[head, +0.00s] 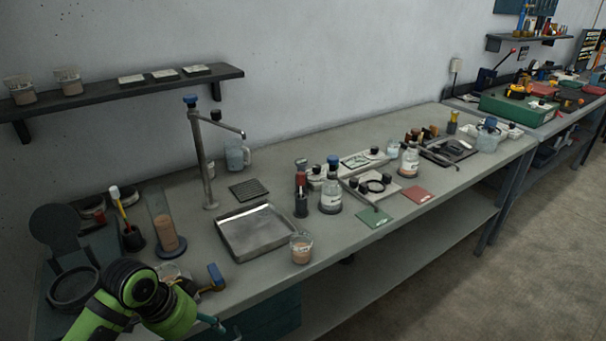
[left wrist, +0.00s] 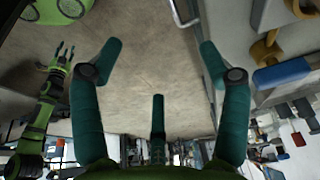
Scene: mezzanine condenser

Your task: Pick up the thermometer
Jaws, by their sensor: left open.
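A slim yellow stick with a white top (head: 119,207) stands tilted in a black holder (head: 134,238) at the left of the bench; I cannot tell whether it is the thermometer. No other thing is clearly a thermometer. My left gripper (head: 216,326) shows only partly at the bottom of the head view, low by the bench's front edge, right of the stick. In the left wrist view my left gripper (left wrist: 160,46) has its teal fingers wide apart, with nothing between them but floor beyond. My right gripper (left wrist: 58,52) is small at the left there, fingers spread and empty.
A steel tray (head: 257,250), a beaker (head: 302,248) and a tall cylinder (head: 164,222) stand near my left arm. A metal stand (head: 205,165) rises behind the tray. Bottles and coloured mats lie farther right. A wall shelf (head: 125,92) hangs above the left end.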

